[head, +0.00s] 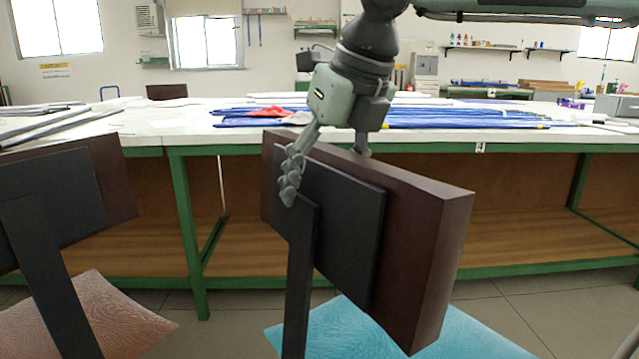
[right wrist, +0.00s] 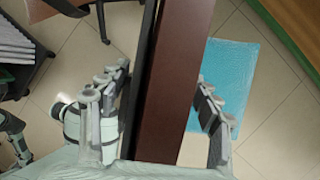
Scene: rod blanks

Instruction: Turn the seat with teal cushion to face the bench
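The seat with the teal cushion (head: 410,335) stands in front of me, its backrest (head: 415,225) showing a dark rear plate and upright. The backrest is angled, its right end nearer me, and the cushion lies beyond it, toward the bench and the right. My right gripper (head: 325,165) is at the backrest's top edge, one finger on the near side and one beyond. The right wrist view shows its fingers (right wrist: 163,80) spread on both sides of the backrest (right wrist: 175,75), with a slight gap at the left finger. The bench (head: 400,137) stands behind.
A second seat with a salmon cushion (head: 95,318) stands at the left, its backrest (head: 115,180) close to the teal seat's. Blue rods (head: 450,118) and a red cloth (head: 268,112) lie on the bench. Tiled floor (head: 560,315) is open at the right.

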